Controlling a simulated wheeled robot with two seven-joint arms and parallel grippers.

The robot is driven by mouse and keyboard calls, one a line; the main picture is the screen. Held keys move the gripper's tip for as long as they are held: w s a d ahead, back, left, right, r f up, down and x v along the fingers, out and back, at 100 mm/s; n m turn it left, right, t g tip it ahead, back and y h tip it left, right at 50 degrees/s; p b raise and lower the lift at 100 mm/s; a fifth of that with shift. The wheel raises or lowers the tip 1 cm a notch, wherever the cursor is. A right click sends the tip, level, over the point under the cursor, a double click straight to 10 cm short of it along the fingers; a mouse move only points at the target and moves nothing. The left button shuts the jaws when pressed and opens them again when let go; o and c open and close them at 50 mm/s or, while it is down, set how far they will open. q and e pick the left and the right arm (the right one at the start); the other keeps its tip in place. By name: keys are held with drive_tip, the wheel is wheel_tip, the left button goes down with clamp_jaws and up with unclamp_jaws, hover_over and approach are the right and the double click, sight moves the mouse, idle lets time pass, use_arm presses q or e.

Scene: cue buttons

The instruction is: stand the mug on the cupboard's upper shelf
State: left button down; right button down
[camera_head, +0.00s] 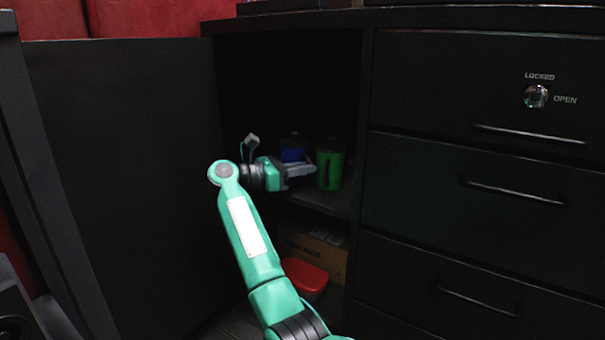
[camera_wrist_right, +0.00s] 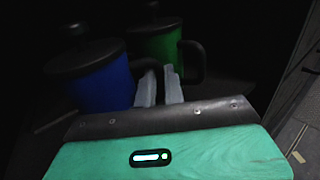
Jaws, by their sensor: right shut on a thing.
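The blue mug (camera_head: 293,150) has a dark lid and is inside the open cupboard, behind my right gripper (camera_head: 307,169). It also shows at the left of the right wrist view (camera_wrist_right: 100,85), its dark handle reaching towards my fingers. My right gripper (camera_wrist_right: 159,87) appears shut on that handle, though the fingers partly hide the contact. The green mug (camera_head: 330,166) stands on the upper shelf (camera_head: 335,203), just past my fingertips. It is behind the fingers in the wrist view (camera_wrist_right: 158,45). The blue mug's base is hidden. My left gripper is out of view.
The cupboard door (camera_head: 125,170) stands open at the left. Drawers (camera_head: 480,190) form the right side. Below the shelf are a cardboard box (camera_head: 312,246) and a red container (camera_head: 306,275). The cupboard's interior is very dark.

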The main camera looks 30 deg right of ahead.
drive_tip(key=c, duration=1.5)
unclamp_jaws()
